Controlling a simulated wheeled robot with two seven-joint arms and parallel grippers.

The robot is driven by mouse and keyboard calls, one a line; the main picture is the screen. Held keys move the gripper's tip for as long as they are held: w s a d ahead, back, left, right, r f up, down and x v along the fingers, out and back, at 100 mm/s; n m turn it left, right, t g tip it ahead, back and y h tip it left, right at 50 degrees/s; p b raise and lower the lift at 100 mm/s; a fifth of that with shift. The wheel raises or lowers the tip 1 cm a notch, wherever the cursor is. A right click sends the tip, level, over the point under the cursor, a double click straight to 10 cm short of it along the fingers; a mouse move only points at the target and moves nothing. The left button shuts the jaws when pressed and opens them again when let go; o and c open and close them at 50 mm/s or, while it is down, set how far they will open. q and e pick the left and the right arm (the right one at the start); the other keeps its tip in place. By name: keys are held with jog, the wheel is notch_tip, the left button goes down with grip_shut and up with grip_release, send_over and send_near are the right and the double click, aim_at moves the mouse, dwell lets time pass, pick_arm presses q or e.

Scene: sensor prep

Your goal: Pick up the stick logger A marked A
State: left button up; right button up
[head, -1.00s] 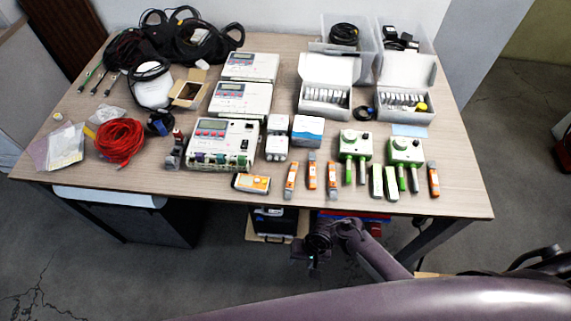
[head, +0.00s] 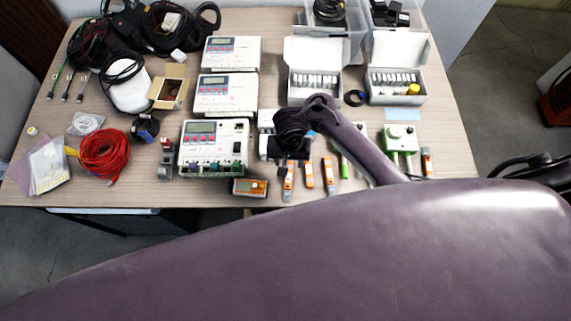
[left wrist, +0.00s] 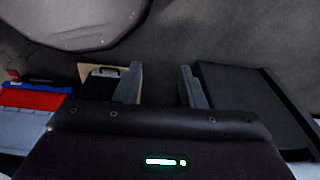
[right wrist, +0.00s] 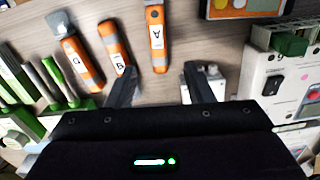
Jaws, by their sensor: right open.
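The stick logger A (right wrist: 157,38) is an orange and grey stick with a white label bearing a black A. It lies on the table, and in the head view it is the leftmost orange stick (head: 287,185). My right gripper (right wrist: 158,80) is open and empty, with the logger's lower end in line with the gap between its fingers. In the head view the right gripper (head: 290,150) hides part of the objects behind it. My left gripper (left wrist: 160,75) is open and empty, pointing at the floor area below the table.
A stick logger marked B (right wrist: 114,48) and another orange stick (right wrist: 74,52) lie close beside logger A. An orange meter (head: 250,187) lies to its left in the head view. White control boxes (head: 214,147) and green-white devices (head: 400,138) stand nearby.

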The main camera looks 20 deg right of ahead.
aim_at(289, 173)
jog(key=shift+s+f+b, duration=0.25)
jog(key=shift+f, duration=0.3)
jog(key=shift+s+f+b, duration=0.2)
jog(key=shift+s+f, duration=0.05)
jog(key=shift+f, duration=0.25)
notch_tip(289, 173, down, 2)
jog(key=shift+w+f+b, duration=0.1)
jog(key=shift+f+b, duration=0.15)
jog(key=shift+b, duration=0.2)
notch_tip(289, 173, down, 2)
jog(key=shift+w+f+b, duration=0.1)
jog(key=shift+w+b, duration=0.05)
jog(key=shift+b, duration=0.15)
jog(key=c, duration=0.6)
pick_arm(q)
jog(key=shift+g, duration=0.3)
jog(key=shift+s+f, duration=0.5)
jog(key=shift+s, duration=0.25)
jog(key=shift+s+f, duration=0.5)
jog(key=shift+s, duration=0.25)
jog(key=shift+s+f, duration=0.5)
jog(key=shift+s, duration=0.25)
pick_arm(e)
grip_shut()
